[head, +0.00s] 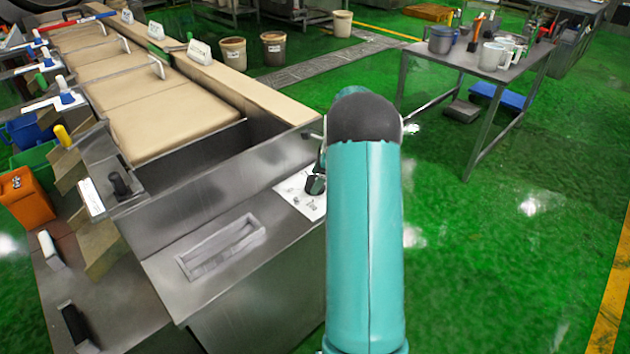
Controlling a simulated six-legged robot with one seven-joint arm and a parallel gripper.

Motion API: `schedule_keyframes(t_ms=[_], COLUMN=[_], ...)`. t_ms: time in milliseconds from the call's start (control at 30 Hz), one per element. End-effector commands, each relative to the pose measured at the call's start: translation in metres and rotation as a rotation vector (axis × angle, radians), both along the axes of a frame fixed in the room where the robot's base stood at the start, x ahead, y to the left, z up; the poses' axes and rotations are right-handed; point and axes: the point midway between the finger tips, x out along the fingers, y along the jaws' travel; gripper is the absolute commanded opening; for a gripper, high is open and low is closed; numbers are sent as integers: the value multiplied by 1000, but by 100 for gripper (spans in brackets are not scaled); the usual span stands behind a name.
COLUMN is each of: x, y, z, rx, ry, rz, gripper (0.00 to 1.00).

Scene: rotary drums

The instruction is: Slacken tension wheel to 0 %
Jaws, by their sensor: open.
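A white dial plate (290,186) with dark markings lies on the steel top at the near right corner of the long machine. A small dark knob (315,185), which looks like the tension wheel, stands on this plate beside my teal arm. My arm covers the plate's right side, and the knob's setting is too small to read. My gripper is hidden behind my arm's dark rounded joint. Small grey parts show at the joint's left edge, but I cannot tell what they belong to.
The steel top has a recessed slot (221,247) left of the plate. Tan covered drums (165,115) stretch behind it. An orange box (25,196) stands at left. A metal table (475,62) with mugs stands at back right. The green floor (510,235) at right is clear.

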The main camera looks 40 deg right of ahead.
Motion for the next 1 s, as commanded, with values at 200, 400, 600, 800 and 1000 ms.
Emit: schedule_keyframes(t_ms=[200, 400, 600, 800, 1000], x=[4, 5, 5, 5, 5], y=[5, 5, 5, 5, 5], z=[-17, -17, -17, -17, -17], rx=[0, 0, 0, 0, -1], ry=[0, 0, 0, 0, 0], rz=[-1, 0, 0, 1, 25], gripper=[75, 75, 47, 30, 30])
